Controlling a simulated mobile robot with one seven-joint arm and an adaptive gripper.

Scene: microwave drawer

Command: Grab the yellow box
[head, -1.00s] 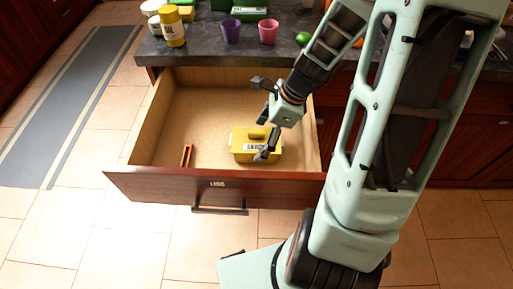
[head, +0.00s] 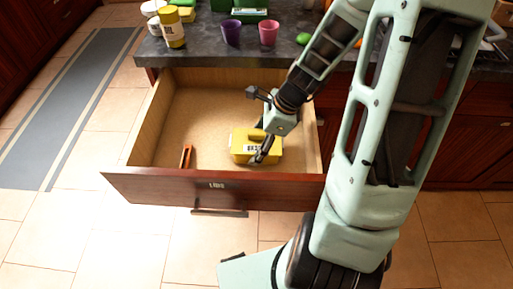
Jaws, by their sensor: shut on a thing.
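The yellow box (head: 241,147) has a handle on top and a white label with dark print on its front. It lies in the open wooden drawer (head: 190,115), toward the drawer's front right. My gripper (head: 262,151) reaches down from the upper right and is shut on the yellow box. One dark finger shows in front of the box's right part; the other is largely hidden at the handle. The box appears to rest on or very near the drawer floor; I cannot tell if there is a gap.
An orange object (head: 186,156) lies at the drawer's front left. On the dark counter stand a yellow jar (head: 172,28), a purple cup (head: 231,33), a pink cup (head: 268,34) and a green item (head: 304,39). The drawer's left and back are clear.

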